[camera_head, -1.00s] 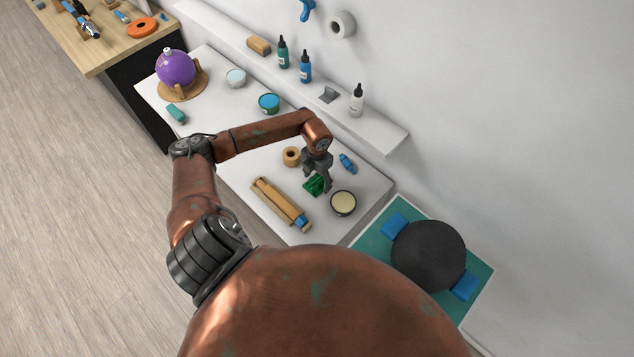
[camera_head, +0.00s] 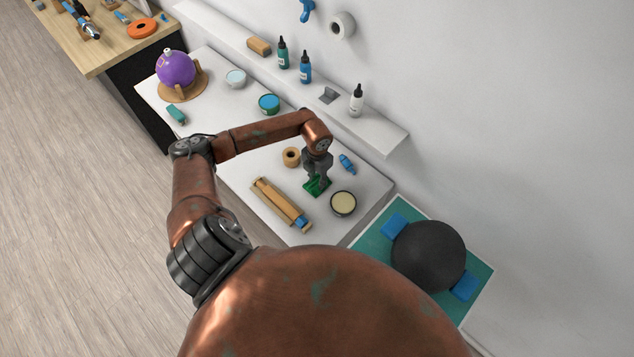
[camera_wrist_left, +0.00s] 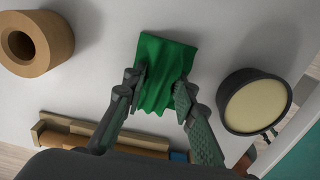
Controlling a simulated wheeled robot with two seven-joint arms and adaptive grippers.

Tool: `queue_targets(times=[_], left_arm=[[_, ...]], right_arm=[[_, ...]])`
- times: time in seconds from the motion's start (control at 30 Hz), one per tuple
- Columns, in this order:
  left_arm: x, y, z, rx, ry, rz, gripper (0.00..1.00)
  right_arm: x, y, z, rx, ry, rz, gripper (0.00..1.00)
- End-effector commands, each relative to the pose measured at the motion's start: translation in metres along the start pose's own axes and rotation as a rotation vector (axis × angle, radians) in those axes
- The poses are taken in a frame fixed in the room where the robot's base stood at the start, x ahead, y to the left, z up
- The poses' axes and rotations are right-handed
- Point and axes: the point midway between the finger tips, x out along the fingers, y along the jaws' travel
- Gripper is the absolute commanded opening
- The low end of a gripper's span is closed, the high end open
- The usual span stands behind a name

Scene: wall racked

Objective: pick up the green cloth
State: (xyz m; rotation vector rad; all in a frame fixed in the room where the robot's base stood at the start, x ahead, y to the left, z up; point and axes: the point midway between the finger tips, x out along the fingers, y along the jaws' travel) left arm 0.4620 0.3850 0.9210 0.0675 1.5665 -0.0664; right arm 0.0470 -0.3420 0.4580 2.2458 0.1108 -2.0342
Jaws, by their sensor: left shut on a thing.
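The green cloth (camera_head: 312,188) lies on the white table, under my left gripper (camera_head: 318,187). In the left wrist view the cloth (camera_wrist_left: 163,68) is bunched in folds between the two fingers. My left gripper (camera_wrist_left: 160,92) is shut on the cloth, with a finger against each side of it. The far part of the cloth spreads out flat beyond the fingertips. My right gripper is not in view.
A tape roll (camera_head: 291,156), a blue clamp-like item (camera_head: 347,164), a round tin (camera_head: 343,203) and a wooden holder (camera_head: 280,203) surround the cloth closely. A wall shelf with bottles (camera_head: 305,68) runs behind. The white table (camera_head: 222,120) has bare room at left.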

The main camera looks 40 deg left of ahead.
Motion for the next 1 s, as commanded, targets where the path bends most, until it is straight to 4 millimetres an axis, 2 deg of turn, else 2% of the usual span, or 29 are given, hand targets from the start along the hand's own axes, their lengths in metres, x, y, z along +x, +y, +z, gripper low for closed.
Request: queue_targets(times=[0.07, 0.23, 0.43, 0.7, 0.8, 1.0], left_arm=[[0.004, -0.001, -0.004, 0.000, 0.008, 0.000, 0.01], [-0.002, 0.000, -0.003, 0.001, 0.008, 0.001, 0.01], [-0.030, 0.001, -0.003, 0.002, 0.003, 0.003, 0.01], [-0.090, -0.019, -0.050, 0.005, 0.003, 0.005, 0.01], [-0.099, -0.030, -0.074, 0.006, 0.006, 0.003, 0.01], [-0.117, -0.044, -0.108, 0.003, 0.003, 0.003, 0.01]], right_arm=[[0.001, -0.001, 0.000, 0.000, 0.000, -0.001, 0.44], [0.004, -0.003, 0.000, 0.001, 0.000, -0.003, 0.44], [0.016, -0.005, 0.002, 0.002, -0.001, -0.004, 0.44], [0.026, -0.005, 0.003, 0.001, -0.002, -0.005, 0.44], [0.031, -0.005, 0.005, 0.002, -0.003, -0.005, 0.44], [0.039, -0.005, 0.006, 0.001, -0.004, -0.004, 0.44]])
